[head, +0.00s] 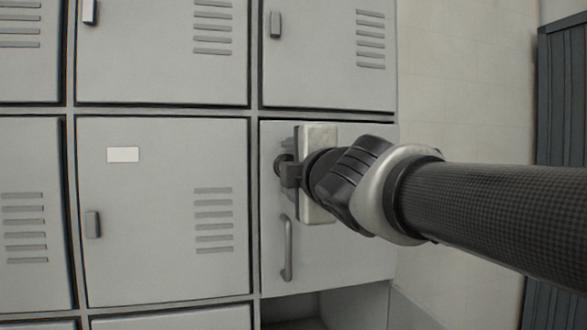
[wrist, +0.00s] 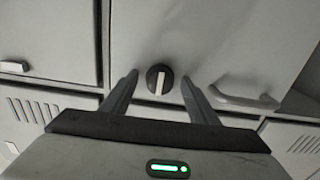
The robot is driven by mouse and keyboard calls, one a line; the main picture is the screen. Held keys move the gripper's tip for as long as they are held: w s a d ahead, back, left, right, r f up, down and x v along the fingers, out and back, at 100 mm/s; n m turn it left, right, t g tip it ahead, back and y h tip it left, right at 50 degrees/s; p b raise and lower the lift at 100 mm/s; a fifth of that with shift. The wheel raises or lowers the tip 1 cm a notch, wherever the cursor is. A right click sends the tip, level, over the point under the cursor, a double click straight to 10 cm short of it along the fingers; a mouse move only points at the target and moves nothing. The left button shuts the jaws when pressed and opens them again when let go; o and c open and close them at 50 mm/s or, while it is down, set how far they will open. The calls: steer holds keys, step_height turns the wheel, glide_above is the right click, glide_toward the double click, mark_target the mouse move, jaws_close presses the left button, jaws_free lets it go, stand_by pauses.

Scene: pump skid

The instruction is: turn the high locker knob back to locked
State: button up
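The locker knob is a round black knob (wrist: 160,79) with a white bar across it, on a grey locker door (wrist: 205,35). In the wrist view its bar stands nearly upright in the picture. My gripper (wrist: 158,82) is open, with one finger on each side of the knob and a visible gap to each. I cannot tell how deep the fingertips reach past it. In the head view my gripper (head: 287,172) is at the upper part of the right-hand door (head: 350,255), and it largely hides the knob there.
A vertical bar handle (head: 287,248) is on the same door below my gripper; it also shows in the wrist view (wrist: 245,98). Neighbouring lockers have small latches (head: 93,224). A dark ribbed panel (head: 562,95) stands far right.

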steer(key=p+v, duration=0.2)
steer(key=v, duration=1.5)
steer(key=shift+s, duration=0.2)
steer(key=shift+r, duration=0.1)
steer(key=w+d+f+m+g+h+p, duration=0.2)
steer(key=d+f+m+g+h+p, duration=0.25)
steer(key=d+f+m+p, duration=0.35)
steer(key=s+d+f+m+g+p, duration=0.1)
steer(key=s+f+m+g+p, duration=0.3)
steer(key=s+f+m+g, duration=0.3)
step_height(320, 180, down, 4)
steer(key=s+m, duration=0.1)
steer(key=m, duration=0.5)
steer(key=shift+d+h, duration=0.35)
steer(key=shift+d, duration=0.05)
